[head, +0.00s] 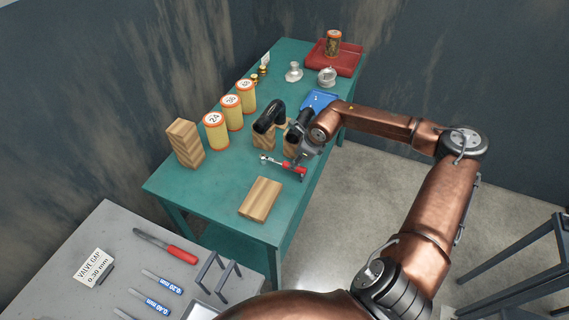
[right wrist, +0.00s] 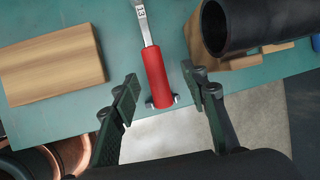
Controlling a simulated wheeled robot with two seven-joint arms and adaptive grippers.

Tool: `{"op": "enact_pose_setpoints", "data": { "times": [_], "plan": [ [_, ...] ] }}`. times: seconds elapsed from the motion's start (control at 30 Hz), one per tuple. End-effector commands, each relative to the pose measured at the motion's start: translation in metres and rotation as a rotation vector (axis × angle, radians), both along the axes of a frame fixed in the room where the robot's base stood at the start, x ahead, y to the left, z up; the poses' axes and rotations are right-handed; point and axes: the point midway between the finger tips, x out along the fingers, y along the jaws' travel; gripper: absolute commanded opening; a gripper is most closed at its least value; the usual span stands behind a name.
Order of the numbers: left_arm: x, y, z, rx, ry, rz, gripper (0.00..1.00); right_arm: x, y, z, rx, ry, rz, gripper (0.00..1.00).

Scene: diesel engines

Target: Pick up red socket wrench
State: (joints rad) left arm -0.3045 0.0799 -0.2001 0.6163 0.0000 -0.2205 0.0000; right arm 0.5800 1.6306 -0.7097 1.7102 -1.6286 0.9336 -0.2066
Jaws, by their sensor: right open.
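The red socket wrench (head: 286,166) lies on the green table, with a red handle and a silver shaft. In the right wrist view the wrench (right wrist: 154,82) shows its red handle between my open fingers, with its shaft marked 13 pointing away. My right gripper (head: 305,162) reaches down at the handle end of the wrench. In the right wrist view my right gripper (right wrist: 163,95) is open and empty, its fingers on both sides of the handle end and apart from it. My left gripper is not in view.
A wooden block (head: 261,199) lies left of the wrench on the green table (head: 225,180). A black curved pipe (head: 270,115) on wooden supports stands close behind it. Several orange-lidded cans (head: 215,135) line the left side. A grey table (head: 120,225) with tools stands in front.

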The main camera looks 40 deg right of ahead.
Motion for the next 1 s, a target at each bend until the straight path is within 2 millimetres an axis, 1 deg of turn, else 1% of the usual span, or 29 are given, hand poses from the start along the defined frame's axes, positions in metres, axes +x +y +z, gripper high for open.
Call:
{"op": "enact_pose_setpoints", "data": {
  "times": [0.03, 0.17, 0.27, 0.4, 0.5, 0.7, 0.77, 1.0],
  "plan": [
    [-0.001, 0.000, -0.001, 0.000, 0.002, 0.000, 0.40, 0.004, 0.003, -0.006, 0.003, 0.000, 0.002, 0.41],
    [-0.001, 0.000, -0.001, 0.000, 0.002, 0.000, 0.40, 0.011, 0.008, -0.017, 0.005, -0.002, 0.006, 0.41],
    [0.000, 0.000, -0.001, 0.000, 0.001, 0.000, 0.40, 0.017, 0.011, -0.032, 0.005, -0.001, 0.006, 0.41],
    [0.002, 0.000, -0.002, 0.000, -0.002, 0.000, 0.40, 0.024, 0.010, -0.048, 0.005, -0.002, 0.002, 0.41],
    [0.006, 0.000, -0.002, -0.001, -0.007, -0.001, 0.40, 0.026, 0.010, -0.053, 0.004, -0.002, 0.002, 0.41],
    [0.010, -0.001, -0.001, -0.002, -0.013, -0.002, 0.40, 0.026, 0.009, -0.053, 0.003, -0.002, 0.002, 0.41],
    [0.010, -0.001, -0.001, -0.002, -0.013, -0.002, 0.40, 0.026, 0.009, -0.053, 0.003, -0.002, 0.002, 0.38],
    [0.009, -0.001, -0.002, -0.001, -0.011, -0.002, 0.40, 0.025, 0.009, -0.053, 0.004, -0.002, 0.001, 0.22]
  ]
}}
